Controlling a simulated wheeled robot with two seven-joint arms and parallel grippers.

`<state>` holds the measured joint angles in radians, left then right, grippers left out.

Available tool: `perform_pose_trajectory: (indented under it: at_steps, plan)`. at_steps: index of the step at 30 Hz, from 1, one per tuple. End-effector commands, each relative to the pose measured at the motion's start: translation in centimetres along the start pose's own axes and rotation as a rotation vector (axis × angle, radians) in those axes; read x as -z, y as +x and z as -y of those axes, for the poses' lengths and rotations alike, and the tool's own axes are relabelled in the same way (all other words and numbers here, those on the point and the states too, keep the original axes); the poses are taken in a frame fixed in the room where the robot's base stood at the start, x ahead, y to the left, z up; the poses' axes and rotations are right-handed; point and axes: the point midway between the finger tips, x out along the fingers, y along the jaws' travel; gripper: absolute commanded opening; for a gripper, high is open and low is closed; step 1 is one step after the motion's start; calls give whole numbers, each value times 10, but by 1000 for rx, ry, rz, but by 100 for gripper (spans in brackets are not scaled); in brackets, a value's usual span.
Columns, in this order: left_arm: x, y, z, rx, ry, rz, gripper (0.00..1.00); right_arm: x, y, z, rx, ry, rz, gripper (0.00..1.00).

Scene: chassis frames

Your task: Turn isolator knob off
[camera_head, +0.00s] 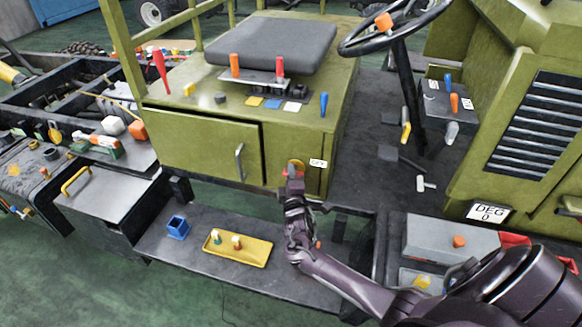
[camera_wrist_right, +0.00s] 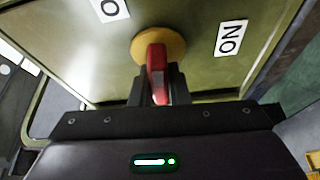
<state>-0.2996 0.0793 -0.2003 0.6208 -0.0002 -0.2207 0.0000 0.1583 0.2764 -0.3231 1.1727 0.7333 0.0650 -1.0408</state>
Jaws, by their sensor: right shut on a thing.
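The isolator knob is a red handle on a round yellow plate on the green cabinet front. In the right wrist view the red knob (camera_wrist_right: 157,68) stands between my right gripper's fingers (camera_wrist_right: 157,88), which are shut on it. Its yellow plate (camera_wrist_right: 176,44) shows behind it. An "ON" label (camera_wrist_right: 231,38) is to the right and a second label, partly cut off with an "O" (camera_wrist_right: 110,8), is to the upper left. In the head view my right gripper (camera_head: 292,178) is at the yellow plate (camera_head: 297,165), covering most of the knob. My left gripper is not in view.
The cabinet door (camera_head: 205,146) with its vertical handle (camera_head: 239,162) is left of the knob. Below lies a step (camera_head: 212,277) with a yellow tray (camera_head: 247,257) and a blue box (camera_head: 178,227). The seat (camera_head: 257,44) and coloured levers are above.

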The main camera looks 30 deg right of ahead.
Motion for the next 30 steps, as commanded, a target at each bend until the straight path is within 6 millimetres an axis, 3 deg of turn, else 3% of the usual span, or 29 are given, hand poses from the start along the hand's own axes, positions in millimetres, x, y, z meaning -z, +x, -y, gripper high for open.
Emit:
perform_pose_trajectory:
  at_steps: [6, 23, 24, 28, 30]
  plan:
    - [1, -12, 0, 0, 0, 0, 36, 0, 0, -2, 28, -70, 0, 0]
    - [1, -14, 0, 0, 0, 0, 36, 0, 0, 1, 39, -96, 0, 0]
    - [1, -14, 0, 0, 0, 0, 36, 0, 0, 0, 39, -96, 0, 19]
    - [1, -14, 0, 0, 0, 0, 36, 0, 0, 0, 39, -95, 0, 36]
    - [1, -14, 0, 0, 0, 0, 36, 0, 0, 0, 39, -95, 0, 36]
